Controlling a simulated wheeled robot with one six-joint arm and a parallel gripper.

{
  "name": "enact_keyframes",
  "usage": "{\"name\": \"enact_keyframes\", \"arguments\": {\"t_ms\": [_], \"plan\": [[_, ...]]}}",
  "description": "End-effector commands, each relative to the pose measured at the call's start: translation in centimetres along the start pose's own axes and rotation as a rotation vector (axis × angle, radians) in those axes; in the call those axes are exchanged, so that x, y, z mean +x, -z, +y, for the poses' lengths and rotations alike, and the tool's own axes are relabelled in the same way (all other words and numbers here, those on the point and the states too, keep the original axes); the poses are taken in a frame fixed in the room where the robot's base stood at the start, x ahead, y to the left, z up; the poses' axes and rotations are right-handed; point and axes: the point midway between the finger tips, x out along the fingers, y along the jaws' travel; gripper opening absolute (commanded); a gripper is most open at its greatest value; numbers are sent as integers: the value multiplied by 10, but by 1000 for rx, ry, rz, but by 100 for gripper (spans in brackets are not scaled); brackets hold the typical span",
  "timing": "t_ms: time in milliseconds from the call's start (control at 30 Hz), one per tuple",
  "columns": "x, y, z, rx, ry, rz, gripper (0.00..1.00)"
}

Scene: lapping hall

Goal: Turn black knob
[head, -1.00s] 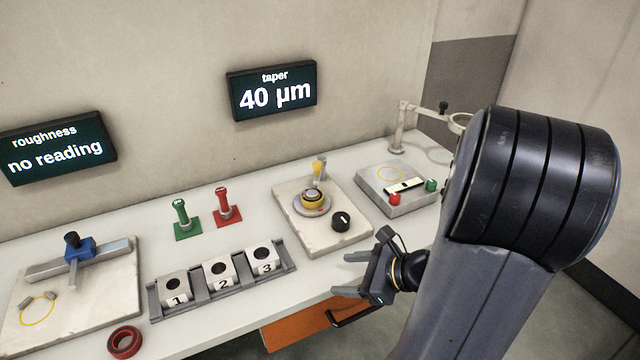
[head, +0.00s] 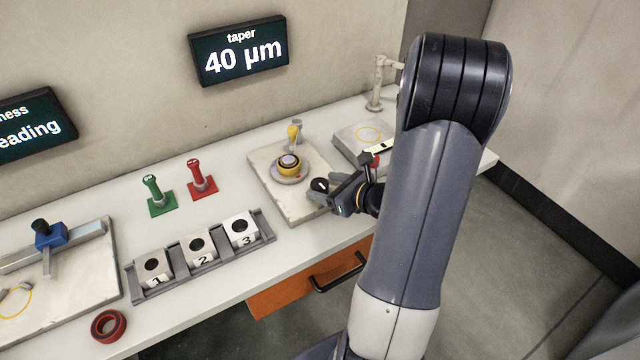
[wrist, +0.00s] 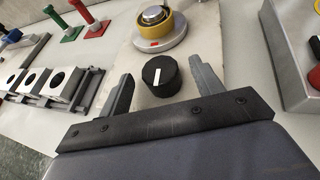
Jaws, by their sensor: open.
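The black knob (head: 320,185) sits on the front right part of a pale stone plate (head: 272,190). In the wrist view the black knob (wrist: 161,76) shows a white pointer line, close to upright in the picture and leaning slightly right. My gripper (head: 322,192) is at the knob in the head view. In the wrist view my gripper (wrist: 162,85) is open, with one finger to the left of the knob and one to the right. Gaps show on both sides, and I see no contact. The display (head: 239,53) reads "taper 40 µm".
A yellow-ringed round fixture (head: 290,166) stands behind the knob on the plate. A grey box with a red button (head: 374,161) is to the right, partly hidden by my arm. Numbered blocks (head: 199,247) sit in a rack at left. An orange drawer (head: 290,295) is below the table edge.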

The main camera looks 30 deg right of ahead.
Motion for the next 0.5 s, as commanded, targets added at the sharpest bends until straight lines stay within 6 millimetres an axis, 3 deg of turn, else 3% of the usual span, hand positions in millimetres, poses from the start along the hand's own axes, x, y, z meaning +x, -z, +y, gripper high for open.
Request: {"name": "enact_keyframes", "arguments": {"t_ms": [200, 500], "plan": [[21, 0, 0, 0, -2, 0, 62], [25, 0, 0, 0, 0, 0, 62]]}}
